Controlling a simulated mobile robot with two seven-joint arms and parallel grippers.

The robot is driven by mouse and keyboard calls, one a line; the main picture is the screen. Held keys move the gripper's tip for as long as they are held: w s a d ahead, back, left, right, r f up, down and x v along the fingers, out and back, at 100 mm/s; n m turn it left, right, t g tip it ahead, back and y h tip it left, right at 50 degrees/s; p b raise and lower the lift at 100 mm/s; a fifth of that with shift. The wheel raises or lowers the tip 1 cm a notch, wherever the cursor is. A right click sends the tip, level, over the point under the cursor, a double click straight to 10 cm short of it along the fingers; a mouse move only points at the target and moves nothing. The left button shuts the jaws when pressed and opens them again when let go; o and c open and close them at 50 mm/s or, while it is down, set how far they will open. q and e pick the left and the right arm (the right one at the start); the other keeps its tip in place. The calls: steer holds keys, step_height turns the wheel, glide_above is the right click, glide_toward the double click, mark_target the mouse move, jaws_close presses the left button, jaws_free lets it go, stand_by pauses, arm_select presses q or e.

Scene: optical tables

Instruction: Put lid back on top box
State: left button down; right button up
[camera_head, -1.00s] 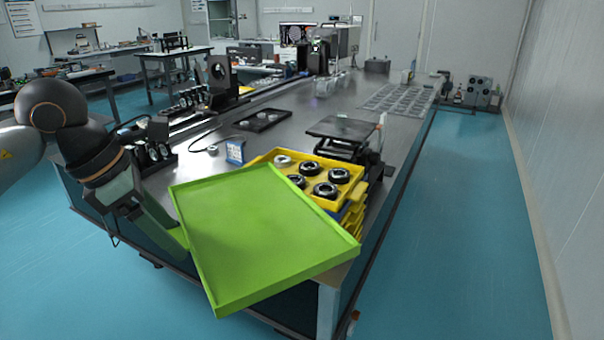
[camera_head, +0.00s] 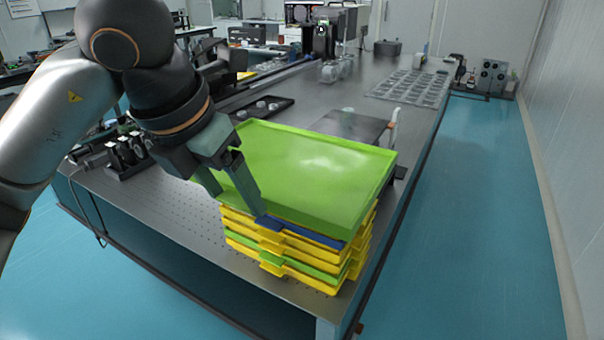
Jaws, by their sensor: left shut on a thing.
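The light green lid (camera_head: 310,175) lies flat over the stack of boxes (camera_head: 285,262) at the table's front right corner. It covers the inside of the top box. I cannot tell whether it is fully seated or slightly above the rim. My left gripper (camera_head: 232,203) comes from the left and is shut on the lid's left edge, its fingers pointing down beside the stack. The stack shows yellow, green and blue layers below the lid. My right gripper is out of view.
Behind the lid stands a dark platform (camera_head: 350,125). A dark tray (camera_head: 262,108) with small round parts lies farther back. A perforated plate (camera_head: 412,88) is at the back right. Black optical mounts (camera_head: 125,158) stand at the left edge. The floor right of the table is clear.

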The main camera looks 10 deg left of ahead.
arm_select(q)
steer(key=shift+w+f, duration=0.1)
steer(key=shift+w, duration=0.3)
steer(key=w+f, duration=0.3)
steer(key=w, duration=0.1)
steer(key=w+f+p, duration=0.1)
steer(key=w+f, duration=0.2)
steer(key=w, duration=0.1)
steer(key=w+f+p, duration=0.1)
steer(key=w+f, duration=0.2)
steer(key=w, duration=0.2)
steer(key=shift+a+f, duration=0.25)
step_height(320, 180, down, 3)
steer(key=shift+w+f+p, duration=0.1)
steer(key=shift+w+p, duration=0.05)
steer(key=shift+p, duration=0.2)
jaws_free()
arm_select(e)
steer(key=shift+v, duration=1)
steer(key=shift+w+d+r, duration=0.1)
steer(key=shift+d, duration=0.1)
